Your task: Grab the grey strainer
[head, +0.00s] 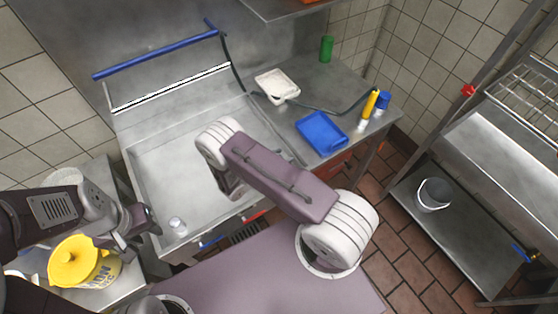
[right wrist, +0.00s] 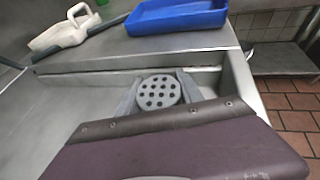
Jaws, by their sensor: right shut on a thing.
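The grey strainer (right wrist: 158,92), a round piece with several dark holes, shows in the right wrist view at the middle, over the sink basin. My right gripper (right wrist: 158,85) has a finger on each side of it and is shut on it. In the head view my right arm reaches over the sink (head: 160,165) and hides the strainer. My left gripper (head: 140,220) is at the lower left, next to the sink's front left corner; its jaw opening is not clear.
A blue tray (head: 322,133) and a white dustpan-like item (head: 277,85) lie on the steel counter right of the sink. A yellow bottle (head: 369,106) and a green can (head: 326,49) stand there. A yellow tub (head: 78,262) stands at lower left. A bucket (head: 433,194) is on the right shelf.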

